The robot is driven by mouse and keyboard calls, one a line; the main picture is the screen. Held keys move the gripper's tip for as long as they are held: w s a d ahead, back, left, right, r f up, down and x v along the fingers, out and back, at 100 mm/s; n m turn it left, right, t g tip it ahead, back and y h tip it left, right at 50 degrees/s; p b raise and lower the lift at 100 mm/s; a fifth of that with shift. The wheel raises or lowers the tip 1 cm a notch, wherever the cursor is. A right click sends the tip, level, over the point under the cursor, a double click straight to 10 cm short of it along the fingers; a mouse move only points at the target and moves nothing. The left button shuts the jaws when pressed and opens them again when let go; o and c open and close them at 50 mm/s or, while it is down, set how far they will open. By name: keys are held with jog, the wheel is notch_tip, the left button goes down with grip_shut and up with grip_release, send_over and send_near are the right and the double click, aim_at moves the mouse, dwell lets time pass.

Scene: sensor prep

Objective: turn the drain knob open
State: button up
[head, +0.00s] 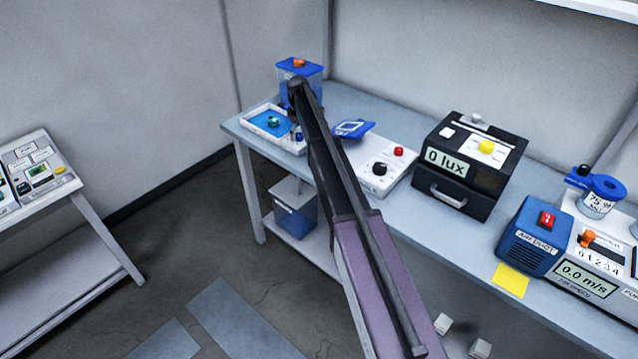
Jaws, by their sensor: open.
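A blue see-through tank (286,72) with an orange knob (299,63) on top stands at the table's far left corner. In front of it is a white tray (251,122) with a blue inside and a small teal knob-like part (273,121). No label shows which part is the drain knob. My arm reaches in from the bottom, and its end covers the tank's front right. My gripper (295,118) is small and dark below the arm's end, beside the tray's right side. It is open, with nothing seen in it. A small blue part (298,136) shows just below it.
A blue handheld device (352,129) and a white box (372,175) with a black knob and red button lie right of my arm. A black lux box (455,195), a blue air box (528,240) and a bin (296,222) on the lower shelf also show.

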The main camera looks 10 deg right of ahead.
aim_at(300, 134)
jog(key=m, duration=1.6)
jog(key=shift+s, duration=0.1)
jog(key=shift+r+m+p, duration=0.3)
jog(key=shift+r+p, duration=0.15)
notch_tip(300, 134, up, 13)
jog(key=p, duration=1.3)
jog(key=s+f+n+b, duration=0.2)
jog(key=s+f+b, duration=0.1)
jog(key=s, duration=0.8)
jog(key=s+f+n+b, duration=0.2)
jog(key=s+f+b, duration=0.1)
jog(key=s, duration=0.8)
jog(key=s+f+n+b, duration=0.2)
jog(key=s+f+b, duration=0.1)
jog(key=s, duration=0.8)
jog(key=shift+s+f, duration=0.25)
jog(key=shift+s, duration=0.1)
jog(key=shift+a, duration=0.1)
